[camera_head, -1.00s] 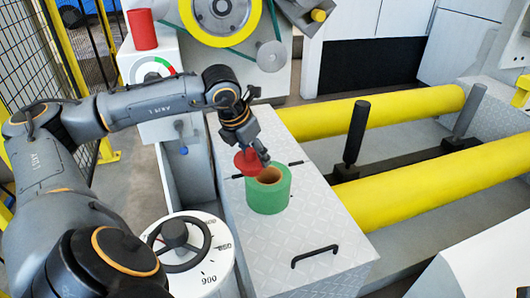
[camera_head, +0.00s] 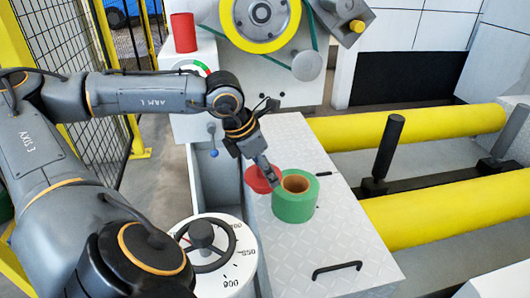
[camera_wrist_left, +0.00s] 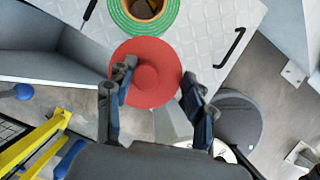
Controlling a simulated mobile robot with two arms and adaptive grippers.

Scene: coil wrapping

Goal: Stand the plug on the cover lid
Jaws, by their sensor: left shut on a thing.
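The red plug (camera_head: 259,181) is a round disc with a raised middle. It is at the left edge of the diamond-plate cover lid (camera_head: 335,240), just left of a green roll (camera_head: 292,208). My left gripper (camera_head: 273,178) is at the plug, pointing down from behind. In the left wrist view the plug (camera_wrist_left: 145,72) shows between the two fingers of the left gripper (camera_wrist_left: 156,92), and I take it as held. The disc there overlaps the lid's edge. Whether its underside touches the lid cannot be told. My right gripper is not in view.
The green roll stands upright on the lid with its brown core open on top. A black handle (camera_head: 337,269) is at the lid's near end. A white dial with a handwheel (camera_head: 205,243) stands left of the lid. Yellow rollers (camera_head: 420,207) lie to the right.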

